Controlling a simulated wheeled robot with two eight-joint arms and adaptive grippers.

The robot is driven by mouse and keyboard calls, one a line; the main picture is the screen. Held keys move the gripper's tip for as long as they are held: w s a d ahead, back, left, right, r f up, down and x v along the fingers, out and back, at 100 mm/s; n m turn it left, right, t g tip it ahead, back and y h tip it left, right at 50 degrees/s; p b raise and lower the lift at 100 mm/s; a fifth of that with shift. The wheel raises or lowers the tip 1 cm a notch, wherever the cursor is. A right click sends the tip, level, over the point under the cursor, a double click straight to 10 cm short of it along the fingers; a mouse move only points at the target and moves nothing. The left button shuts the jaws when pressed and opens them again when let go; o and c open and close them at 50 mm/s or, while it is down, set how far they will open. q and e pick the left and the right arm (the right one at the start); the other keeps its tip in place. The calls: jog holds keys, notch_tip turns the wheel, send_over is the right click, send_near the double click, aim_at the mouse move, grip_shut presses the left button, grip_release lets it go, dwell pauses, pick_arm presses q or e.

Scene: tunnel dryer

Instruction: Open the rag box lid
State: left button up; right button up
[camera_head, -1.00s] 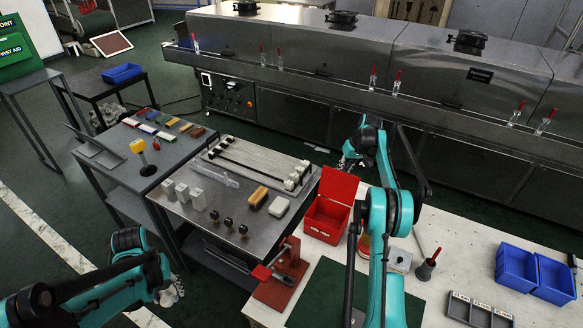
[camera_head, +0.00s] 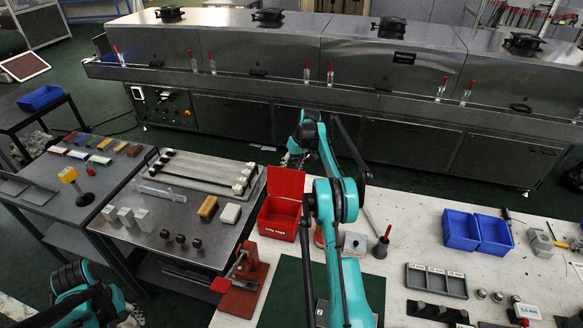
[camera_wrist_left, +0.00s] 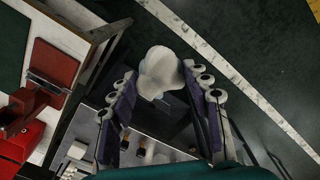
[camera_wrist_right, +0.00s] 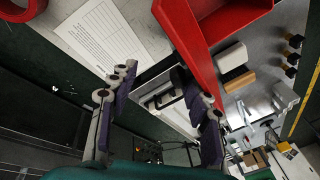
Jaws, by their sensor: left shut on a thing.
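The red rag box (camera_head: 275,226) stands at the left end of the white bench, with pale lettering on its front. Its red lid (camera_head: 286,182) is raised upright at the back, and the box is open. My right gripper (camera_head: 293,160) is just behind the lid in the head view, apart from it as far as I can tell. In the right wrist view its fingers (camera_wrist_right: 158,80) are spread and empty, beside the red box (camera_wrist_right: 228,22). My left gripper (camera_wrist_left: 160,85) is shut on a pale, rounded, crumpled-looking thing (camera_wrist_left: 162,68), low at the left, away from the box.
A red clamp-like fixture (camera_head: 243,283) stands in front of the box. A steel table (camera_head: 150,235) with blocks and knobs is to its left. Blue bins (camera_head: 461,230) and a grey tray (camera_head: 436,281) are on the bench at right. The long steel dryer (camera_head: 255,110) stands behind.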

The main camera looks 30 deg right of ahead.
jog(key=shift+f, duration=0.2)
jog(key=shift+r, duration=0.1)
jog(key=v, duration=1.1)
jog(key=shift+r, duration=0.4)
jog(key=shift+w, duration=0.1)
